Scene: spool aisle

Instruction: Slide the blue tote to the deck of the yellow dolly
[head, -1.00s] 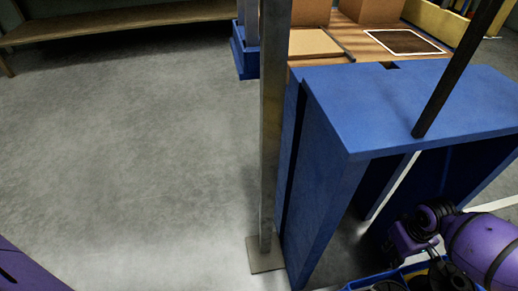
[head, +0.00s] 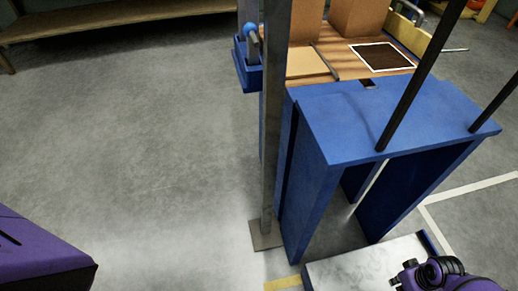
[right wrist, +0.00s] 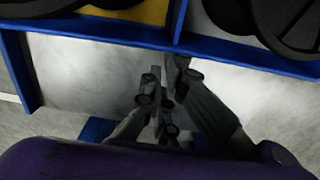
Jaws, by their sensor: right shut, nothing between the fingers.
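The blue tote (right wrist: 100,34) shows only in part along the top of the right wrist view. It has a blue rim, a divider and dark round spools (right wrist: 285,20), with something yellow behind. It is out of the head view. My right gripper (right wrist: 165,95) is shut and empty, in front of the tote's wall over a whitish surface; whether it touches the wall I cannot tell. Part of my right gripper or wrist (head: 425,275) shows at the lower right of the head view. I cannot make out the yellow dolly for certain. My left gripper is out of view.
A whitish, blue-edged surface (head: 370,262) lies at the bottom of the head view, with a yellow strip (head: 283,284) beside it. A blue bench (head: 385,115) and a grey post (head: 271,140) stand beyond.

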